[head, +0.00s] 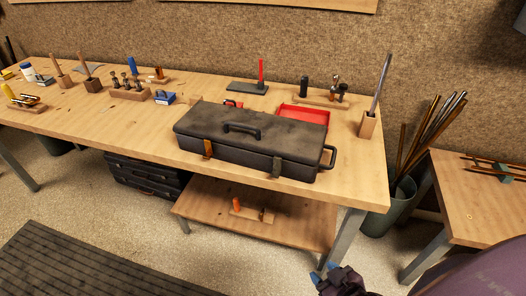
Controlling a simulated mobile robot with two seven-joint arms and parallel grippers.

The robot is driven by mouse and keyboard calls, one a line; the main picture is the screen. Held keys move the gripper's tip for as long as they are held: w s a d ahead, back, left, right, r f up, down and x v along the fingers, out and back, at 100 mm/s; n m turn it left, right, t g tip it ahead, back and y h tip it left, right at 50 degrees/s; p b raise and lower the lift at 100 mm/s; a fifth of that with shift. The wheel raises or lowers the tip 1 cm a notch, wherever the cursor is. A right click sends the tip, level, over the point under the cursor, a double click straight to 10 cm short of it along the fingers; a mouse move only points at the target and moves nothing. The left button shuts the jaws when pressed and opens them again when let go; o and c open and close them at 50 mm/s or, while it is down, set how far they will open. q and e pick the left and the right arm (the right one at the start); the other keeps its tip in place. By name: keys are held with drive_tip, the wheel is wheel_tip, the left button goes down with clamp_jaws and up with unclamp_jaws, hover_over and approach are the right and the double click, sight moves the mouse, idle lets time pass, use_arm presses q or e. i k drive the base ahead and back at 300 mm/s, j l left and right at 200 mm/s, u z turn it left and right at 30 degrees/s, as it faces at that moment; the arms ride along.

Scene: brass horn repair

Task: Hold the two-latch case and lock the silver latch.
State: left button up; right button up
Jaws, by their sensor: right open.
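The dark two-latch case (245,137) lies with its lid down on the workbench, near the front edge. A handle (242,127) is on its lid and another loop handle (329,157) is at its right end. An orange-brown latch (208,148) is on the left of its front face. The grey silver latch (277,167) is on the right of that face; it is too small to tell whether it is locked. My right gripper (326,271), with blue fingertips, is open and empty, low in front of the bench and apart from the case. My left gripper is out of view.
A red tray (303,115) stands behind the case. A wooden block (368,124) with a tall rod stands at the bench's right end. Tool racks (130,94) fill the back left. A bin of rods (388,207) and a second table (480,195) are at right.

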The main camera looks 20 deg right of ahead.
sight(276, 172)
drive_tip(key=z, duration=0.35)
drive_tip(key=j+z, duration=0.15)
drive_tip(key=z, duration=0.25)
drive_tip(key=i+j+z, duration=0.1)
drive_tip(key=z, duration=0.25)
drive_tip(key=j+z, duration=0.65)
drive_tip(key=j, duration=0.15)
drive_tip(key=j+z, duration=0.15)
drive_tip(key=j, duration=0.25)
drive_tip(key=k+j+z, duration=0.2)
drive_tip(key=j, duration=0.65)
drive_tip(key=k+j, duration=0.15)
drive_tip(key=j, duration=0.8)
